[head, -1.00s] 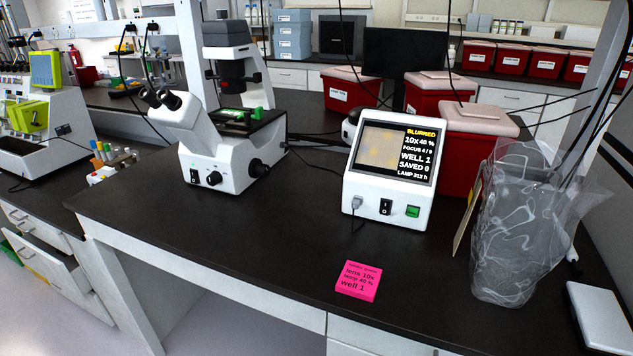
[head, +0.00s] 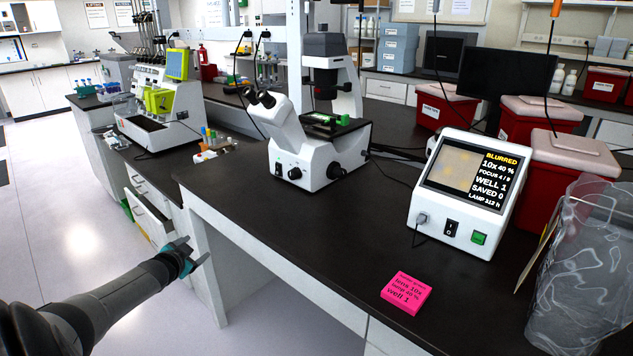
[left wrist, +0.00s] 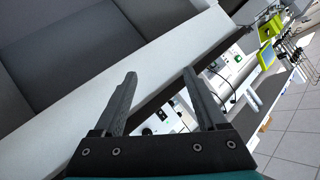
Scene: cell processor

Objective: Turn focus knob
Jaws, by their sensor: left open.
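The white microscope (head: 300,150) stands on the black bench with black eyepieces at its left. The monitor box (head: 468,190) reads BLURRED, 10x 40 %, FOCUS 4 / 9, WELL 1, SAVED 0. My left gripper (head: 196,257) is open and empty in front of the bench, left of and well apart from the microscope. Its two spread fingers also show in the left wrist view (left wrist: 160,76). My right gripper is not in view.
A pink note (head: 406,293) lies on the bench front, and a clear bag (head: 585,270) stands at the right. A white device with a green screen (head: 160,110) stands at the left. The bench before the microscope is clear.

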